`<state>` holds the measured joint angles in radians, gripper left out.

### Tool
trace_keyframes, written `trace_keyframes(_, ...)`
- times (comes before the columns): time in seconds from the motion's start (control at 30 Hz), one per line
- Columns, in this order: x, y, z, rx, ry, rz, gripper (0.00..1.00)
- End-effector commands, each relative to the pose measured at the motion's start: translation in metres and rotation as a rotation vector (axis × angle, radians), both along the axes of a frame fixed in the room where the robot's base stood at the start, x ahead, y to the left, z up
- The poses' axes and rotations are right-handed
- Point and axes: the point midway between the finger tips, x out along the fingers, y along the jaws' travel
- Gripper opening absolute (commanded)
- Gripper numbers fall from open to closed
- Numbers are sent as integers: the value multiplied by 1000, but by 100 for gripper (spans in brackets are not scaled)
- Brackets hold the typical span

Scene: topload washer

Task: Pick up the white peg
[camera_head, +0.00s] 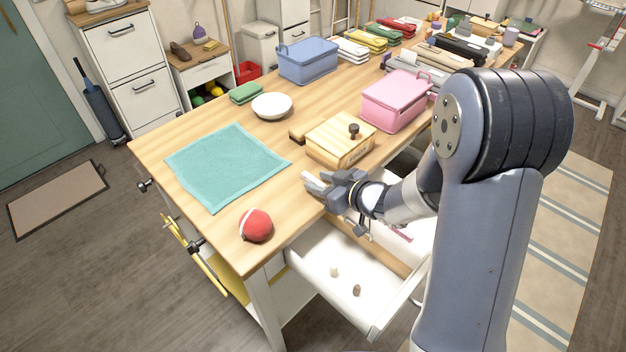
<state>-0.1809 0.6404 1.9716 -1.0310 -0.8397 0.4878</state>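A small whitish peg (334,271) is inside the open white drawer (318,283), near its left part; its exact shape is too small to tell. My gripper (311,183) is above and beyond the drawer, over the near edge of the wooden table (290,215), pointing left. Its two pale fingertips look apart, with nothing visible between them. The peg is clear of my gripper, lower and nearer the camera.
A small brown item (357,290) lies near the peg in the drawer. A wooden box with a dark knob (341,140) stands just behind my gripper. A red ball (256,225) and teal cloth (228,165) are to the left.

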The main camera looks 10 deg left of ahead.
Motion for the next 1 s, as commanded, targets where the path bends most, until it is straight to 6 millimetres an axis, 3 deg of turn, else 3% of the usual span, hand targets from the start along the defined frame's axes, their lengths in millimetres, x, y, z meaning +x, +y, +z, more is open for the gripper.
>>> trace_keyframes(0.13, 8, 11, -6, 1, 1, 0, 38)
trace_keyframes(0.4, 10, 12, -7, 0, 0, -2, 37)
trace_keyframes(0.87, 10, 12, -7, 0, 0, -2, 0)
trace_keyframes(1.0, 10, 12, -7, 0, 0, -2, 0)
